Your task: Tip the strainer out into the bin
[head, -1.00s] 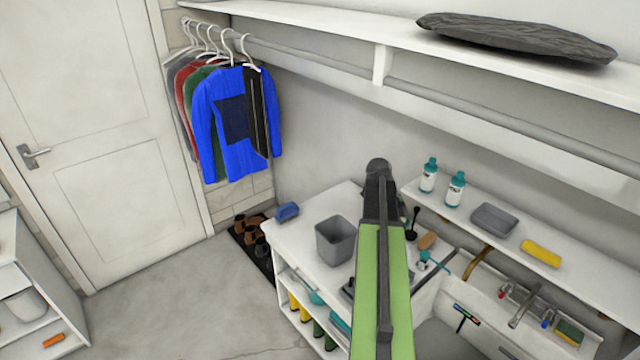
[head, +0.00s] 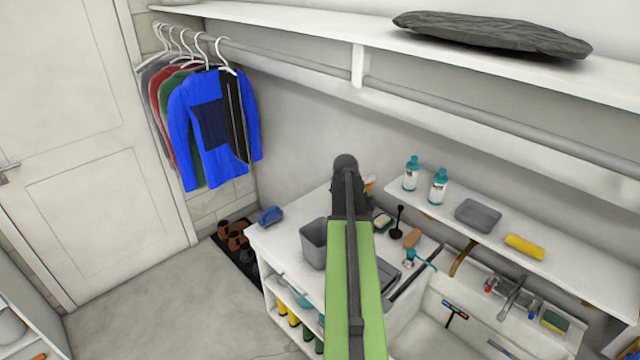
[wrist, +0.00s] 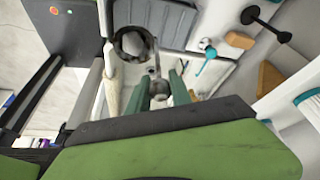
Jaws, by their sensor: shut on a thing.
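In the wrist view the two green fingers of my gripper (wrist: 158,88) are closed about a small grey knob. The strainer (wrist: 133,42), a small metal ring with a dark inside, shows just beyond the fingertips and appears to be held by this knob. Its contents cannot be made out. In the head view my arm covers the gripper and the strainer. The bin (head: 314,243), a grey open-topped box, stands on the white counter just left of my arm, its right side partly hidden.
A blue brush-like item (head: 271,216) lies at the counter's left end. Right of my arm are a dark plunger-like tool (head: 398,220), a brown brush (head: 412,238) and a sink with a tap (head: 514,296). A shelf above holds bottles (head: 438,187), a grey tray (head: 478,215) and a yellow item.

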